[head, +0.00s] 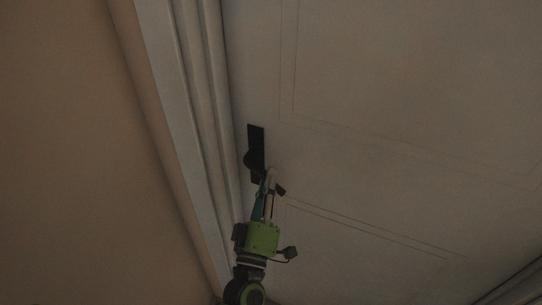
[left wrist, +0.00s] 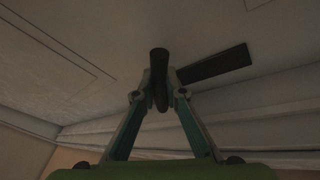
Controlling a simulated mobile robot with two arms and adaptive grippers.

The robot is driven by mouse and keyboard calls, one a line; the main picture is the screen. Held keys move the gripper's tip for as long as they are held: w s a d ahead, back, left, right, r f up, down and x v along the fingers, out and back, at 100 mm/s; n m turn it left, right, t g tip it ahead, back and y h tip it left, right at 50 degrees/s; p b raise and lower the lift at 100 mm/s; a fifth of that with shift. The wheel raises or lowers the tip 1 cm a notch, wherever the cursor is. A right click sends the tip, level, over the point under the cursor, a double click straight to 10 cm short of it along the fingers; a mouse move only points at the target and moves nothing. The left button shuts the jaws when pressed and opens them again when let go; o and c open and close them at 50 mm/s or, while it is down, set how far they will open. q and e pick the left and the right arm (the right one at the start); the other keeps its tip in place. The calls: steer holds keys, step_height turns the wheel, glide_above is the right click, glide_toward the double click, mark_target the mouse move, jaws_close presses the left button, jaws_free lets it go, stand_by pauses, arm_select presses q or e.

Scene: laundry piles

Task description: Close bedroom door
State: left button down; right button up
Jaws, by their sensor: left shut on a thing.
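The pale panelled bedroom door (head: 400,95) fills the right of the head view, its left edge by the moulded frame (head: 190,110). A dark handle with a back plate (head: 256,138) is on the door near that edge. My left gripper (head: 270,178) is at the handle, its fingers partly hiding the lever. In the left wrist view the fingers of my left gripper (left wrist: 158,95) are shut on the dark lever (left wrist: 158,65), with the dark plate (left wrist: 214,65) to the right. The door looks in line with or close to the frame; I cannot tell whether it is latched. My right gripper is not in view.
A plain brownish wall (head: 70,150) lies left of the door frame. A pale edge or trim (head: 515,287) shows at the lower right of the head view. No loose objects show near the handle.

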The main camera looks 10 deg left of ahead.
arm_select(q)
steer(key=s, duration=0.2)
steer(key=s+y, duration=0.1)
steer(key=s, duration=0.1)
steer(key=s+n+y, duration=0.1)
steer(key=s, duration=0.1)
steer(key=shift+d+f+p, duration=0.1)
steer(key=shift+f+p, duration=0.25)
steer(key=shift+f, duration=0.05)
steer(key=shift+s, duration=0.15)
steer(key=c, duration=2.2)
jaws_free()
steer(key=shift+r, duration=0.1)
steer(key=shift+o, duration=0.8)
steer(key=shift+s+r+y, duration=0.25)
steer(key=shift+s+y, duration=0.05)
steer(key=shift+s, duration=0.15)
steer(key=v, duration=1.1)
steer(key=shift+s, duration=0.3)
steer(key=shift+d+f, duration=0.1)
